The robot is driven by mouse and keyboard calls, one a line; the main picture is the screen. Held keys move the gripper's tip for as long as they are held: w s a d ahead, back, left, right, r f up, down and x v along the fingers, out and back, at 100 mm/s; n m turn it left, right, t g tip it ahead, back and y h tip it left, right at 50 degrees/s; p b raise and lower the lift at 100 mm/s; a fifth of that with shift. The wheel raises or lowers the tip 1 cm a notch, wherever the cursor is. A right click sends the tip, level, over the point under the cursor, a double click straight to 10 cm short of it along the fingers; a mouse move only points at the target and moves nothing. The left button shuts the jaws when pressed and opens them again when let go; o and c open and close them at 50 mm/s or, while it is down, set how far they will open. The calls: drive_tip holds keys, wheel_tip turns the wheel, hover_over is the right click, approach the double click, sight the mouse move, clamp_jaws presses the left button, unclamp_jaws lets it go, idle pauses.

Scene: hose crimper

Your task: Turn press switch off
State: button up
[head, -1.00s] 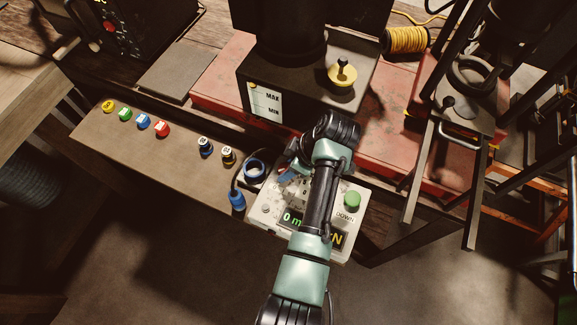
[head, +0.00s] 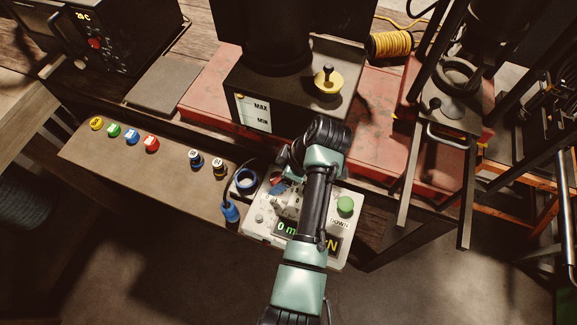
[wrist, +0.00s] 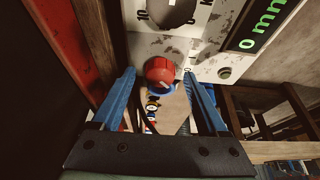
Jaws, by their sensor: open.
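The press control box (head: 262,219) is a worn pale panel with a lit green display and a round green button (head: 345,205) marked DOWN. A red rotary switch (wrist: 160,71) with a pale pointer mark sits on its face in the wrist view. My gripper (wrist: 159,76) is open, with one blue finger on each side of the red switch in that view. I cannot tell whether either finger touches it.
A blue plug (head: 230,211) and blue ring (head: 246,179) lie left of the box. Several coloured caps sit along the wooden shelf (head: 120,160). A dark press block (head: 290,95) with a yellow-based knob (head: 328,80) stands behind. A metal frame stands at right.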

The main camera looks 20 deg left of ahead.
drive_tip(key=v, duration=1.2)
drive_tip(key=shift+s+d, duration=0.1)
drive_tip(key=shift+s, duration=0.05)
